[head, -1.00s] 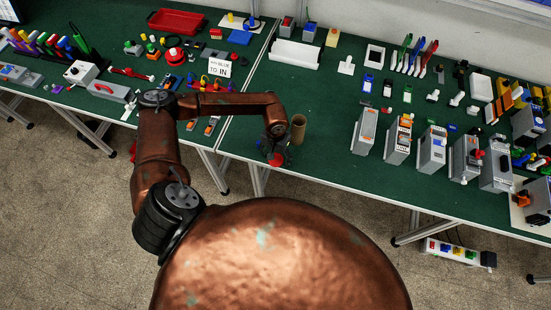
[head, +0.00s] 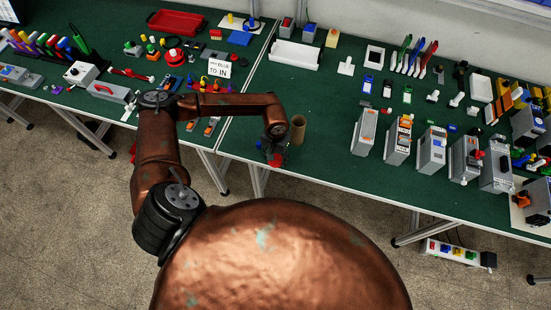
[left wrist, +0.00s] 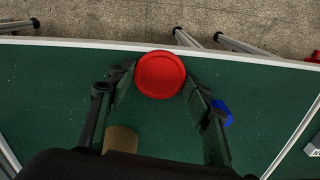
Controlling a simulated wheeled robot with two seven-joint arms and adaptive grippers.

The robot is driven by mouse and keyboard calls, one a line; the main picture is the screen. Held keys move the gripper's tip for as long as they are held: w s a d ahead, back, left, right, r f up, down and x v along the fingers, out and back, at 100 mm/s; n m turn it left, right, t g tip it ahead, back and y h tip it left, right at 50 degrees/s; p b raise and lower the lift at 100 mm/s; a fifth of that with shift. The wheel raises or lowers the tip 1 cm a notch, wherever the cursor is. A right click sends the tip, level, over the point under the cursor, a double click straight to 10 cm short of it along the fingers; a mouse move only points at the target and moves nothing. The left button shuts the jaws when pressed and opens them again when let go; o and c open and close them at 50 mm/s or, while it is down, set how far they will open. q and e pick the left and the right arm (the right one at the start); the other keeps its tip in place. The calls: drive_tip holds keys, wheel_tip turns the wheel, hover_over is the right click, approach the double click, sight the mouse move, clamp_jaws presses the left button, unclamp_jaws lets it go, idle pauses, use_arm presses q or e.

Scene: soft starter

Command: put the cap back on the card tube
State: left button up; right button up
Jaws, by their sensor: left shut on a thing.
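The red cap (head: 276,160) is between the fingers of my left gripper (head: 273,150), near the front edge of the green table. In the left wrist view the round red cap (left wrist: 160,74) sits between the two dark fingertips (left wrist: 160,80), which are shut on it. The brown card tube (head: 298,129) stands upright on the table just right of the gripper, apart from the cap. Part of the tube (left wrist: 121,139) shows low in the left wrist view, partly hidden by the gripper. My right gripper is not in view.
A small blue thing (left wrist: 221,112) lies close to one finger. A row of grey devices (head: 432,150) stands to the right. A white tray (head: 295,55) lies at the back. The table behind the tube is clear.

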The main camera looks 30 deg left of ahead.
use_arm(q)
drive_tip(key=shift+r, duration=0.15)
